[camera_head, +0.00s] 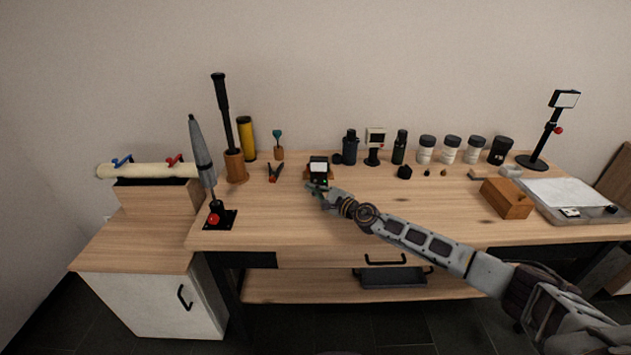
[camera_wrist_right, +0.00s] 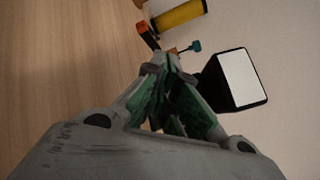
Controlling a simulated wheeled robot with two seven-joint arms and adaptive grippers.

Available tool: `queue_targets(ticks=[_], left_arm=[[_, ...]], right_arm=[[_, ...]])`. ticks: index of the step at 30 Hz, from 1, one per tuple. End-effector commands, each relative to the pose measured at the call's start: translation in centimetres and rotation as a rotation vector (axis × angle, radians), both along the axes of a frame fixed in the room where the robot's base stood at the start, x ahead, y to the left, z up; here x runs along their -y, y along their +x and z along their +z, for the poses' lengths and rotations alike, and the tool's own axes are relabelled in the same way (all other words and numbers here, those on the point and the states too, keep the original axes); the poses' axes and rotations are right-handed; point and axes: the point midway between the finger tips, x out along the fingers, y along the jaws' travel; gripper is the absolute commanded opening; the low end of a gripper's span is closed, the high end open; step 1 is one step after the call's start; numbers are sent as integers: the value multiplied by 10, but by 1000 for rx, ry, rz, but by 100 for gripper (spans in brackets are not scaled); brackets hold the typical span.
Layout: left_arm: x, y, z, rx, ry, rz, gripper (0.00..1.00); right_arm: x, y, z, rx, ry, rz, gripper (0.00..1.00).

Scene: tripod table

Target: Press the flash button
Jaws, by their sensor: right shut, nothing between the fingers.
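The flash (camera_head: 319,167) is a small black unit with a white front panel, standing in a brown holder at the middle of the table. In the right wrist view the flash (camera_wrist_right: 242,79) shows tilted, with its white panel to the right of my fingers. My right gripper (camera_head: 313,188) is shut and empty, just in front of the flash and low by its base. Its fingers (camera_wrist_right: 160,62) come together in the wrist view, and I cannot tell whether they touch the flash. I cannot make out the flash button. My left gripper is not in view.
Black canisters and white jars (camera_head: 426,150) line the back. A wooden box (camera_head: 506,199) and tray (camera_head: 590,219) are at right. The table's front middle-left is clear.

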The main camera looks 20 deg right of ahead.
Motion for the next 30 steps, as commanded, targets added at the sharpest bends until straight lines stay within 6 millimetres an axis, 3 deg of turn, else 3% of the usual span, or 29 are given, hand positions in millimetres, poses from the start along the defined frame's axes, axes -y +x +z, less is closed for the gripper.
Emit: queue_targets(ticks=[21,30], left_arm=[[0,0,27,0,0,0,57],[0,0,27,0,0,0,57]], right_arm=[[-14,-41,1,-2,0,1,0],[-15,-43,0,0,1,1,0]])
